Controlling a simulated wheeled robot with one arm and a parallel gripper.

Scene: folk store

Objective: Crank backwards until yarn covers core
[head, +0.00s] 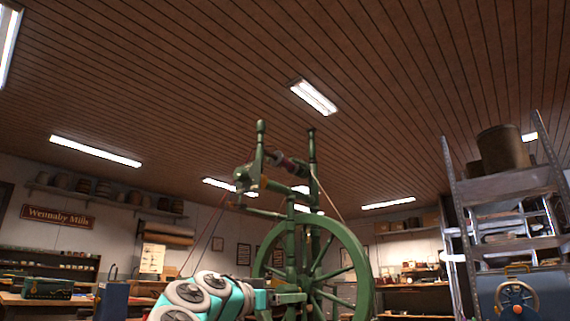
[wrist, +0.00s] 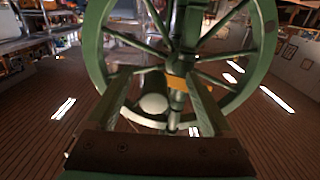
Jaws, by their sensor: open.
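A green spinning wheel (head: 357,262) stands in front of me, with its big spoked wheel low and its spindle head above. A small dark reddish bobbin (head: 287,163) sits in the head between the posts. It is too small to tell how much yarn covers its core. My gripper (wrist: 155,77) is open in the wrist view, its two fingers pointing at the wheel (wrist: 262,55), close to its hub and spokes. Nothing shows held between the fingers. A brown-orange piece (wrist: 178,82) lies at the hub near the right finger. I cannot make out a crank handle clearly.
A metal shelf (head: 510,195) with a brown tub (head: 502,148) on it stands at the right, above a blue machine (head: 515,295). A workbench with a green box (head: 47,288) is at the left. The space above and around the wheel head looks clear.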

